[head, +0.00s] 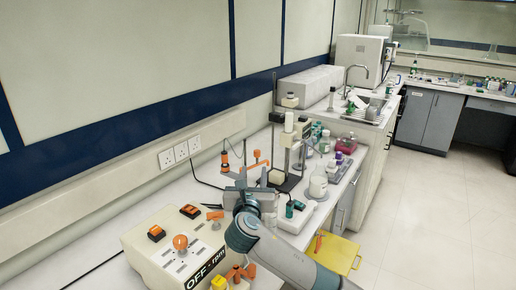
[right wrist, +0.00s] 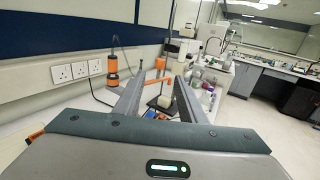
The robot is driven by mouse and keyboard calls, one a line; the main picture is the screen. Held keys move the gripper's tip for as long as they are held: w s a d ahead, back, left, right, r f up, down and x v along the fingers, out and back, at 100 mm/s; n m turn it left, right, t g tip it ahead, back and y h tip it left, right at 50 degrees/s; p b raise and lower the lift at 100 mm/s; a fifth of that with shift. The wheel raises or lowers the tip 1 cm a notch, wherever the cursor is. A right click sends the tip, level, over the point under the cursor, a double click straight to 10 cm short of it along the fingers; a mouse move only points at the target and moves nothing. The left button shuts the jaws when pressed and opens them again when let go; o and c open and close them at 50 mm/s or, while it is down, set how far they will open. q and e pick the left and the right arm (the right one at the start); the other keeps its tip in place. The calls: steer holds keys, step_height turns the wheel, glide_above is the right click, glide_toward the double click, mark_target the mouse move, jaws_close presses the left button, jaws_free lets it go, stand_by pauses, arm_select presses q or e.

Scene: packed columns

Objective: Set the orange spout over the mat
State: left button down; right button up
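An orange spout-like bar (head: 250,166) stands on the bench beyond my right gripper; in the right wrist view the orange bar (right wrist: 155,81) shows between and beyond the fingers. My right gripper (head: 254,178) is above the bench, its two fingers apart with nothing held between them. In the right wrist view, the right gripper's fingers (right wrist: 158,92) are spread wide. A dark flat patch (head: 286,182) lies under a stand; I cannot tell whether it is the mat. My left gripper does not show.
A cream control box (head: 180,250) with orange knobs stands at the front left. An orange and black cylinder (head: 225,161) stands by the wall. Stands, bottles and a glass flask (head: 318,185) crowd the bench to the right. A yellow piece (head: 338,252) lies below the bench edge.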

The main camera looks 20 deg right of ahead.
mark_target(258, 150)
steer(key=p+x, duration=0.3)
steer(key=x, duration=1.3)
steer(key=shift+p, duration=0.3)
steer(key=shift+x, duration=0.85)
jaws_close()
